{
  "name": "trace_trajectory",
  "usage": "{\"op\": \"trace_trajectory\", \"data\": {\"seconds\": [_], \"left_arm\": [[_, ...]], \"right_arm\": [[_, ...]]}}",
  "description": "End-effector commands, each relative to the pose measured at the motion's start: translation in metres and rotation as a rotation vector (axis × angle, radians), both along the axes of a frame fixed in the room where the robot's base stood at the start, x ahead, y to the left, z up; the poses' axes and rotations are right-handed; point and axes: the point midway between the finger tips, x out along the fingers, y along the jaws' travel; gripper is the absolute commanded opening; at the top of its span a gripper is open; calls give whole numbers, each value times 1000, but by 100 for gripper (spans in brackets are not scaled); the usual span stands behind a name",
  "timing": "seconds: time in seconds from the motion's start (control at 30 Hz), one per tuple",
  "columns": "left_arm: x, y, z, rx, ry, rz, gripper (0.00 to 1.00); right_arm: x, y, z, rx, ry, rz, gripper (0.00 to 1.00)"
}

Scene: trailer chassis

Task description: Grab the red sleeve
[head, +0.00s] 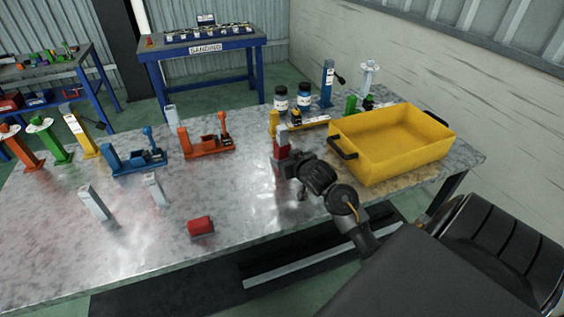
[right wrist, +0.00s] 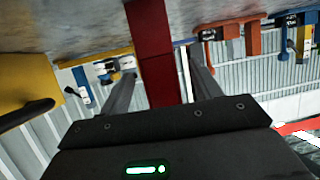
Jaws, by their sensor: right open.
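In the right wrist view, the red sleeve (right wrist: 152,40) runs between the two fingers, with a visible gap on each side. My right gripper (head: 284,168) is open around it at the table's right half, and its fingers also show in the right wrist view (right wrist: 160,85). The gripper hides the sleeve's lower part in the head view. My left gripper is not in view.
A yellow bin (head: 385,160) with black handles stands right of my right gripper. A small red block (head: 200,227) lies near the front edge. Orange (head: 208,148) and blue (head: 135,160) fixtures stand to the left, with grey posts (head: 94,203) in front. The front middle is mostly clear.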

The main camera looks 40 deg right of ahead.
Motion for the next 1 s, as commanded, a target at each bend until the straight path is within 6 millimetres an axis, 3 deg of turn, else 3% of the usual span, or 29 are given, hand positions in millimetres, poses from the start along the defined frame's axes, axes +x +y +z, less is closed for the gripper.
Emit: {"op": "trace_trajectory", "data": {"seconds": [0.13, 0.4, 0.7, 1.0], "left_arm": [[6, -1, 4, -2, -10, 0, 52], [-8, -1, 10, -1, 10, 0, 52], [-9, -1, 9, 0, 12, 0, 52], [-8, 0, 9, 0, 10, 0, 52]], "right_arm": [[10, -2, -1, 3, -2, 0, 64], [43, -10, -16, 1, 1, 0, 64], [47, -11, -18, 0, -1, 0, 64], [47, -11, -18, 0, 0, 0, 26]]}}
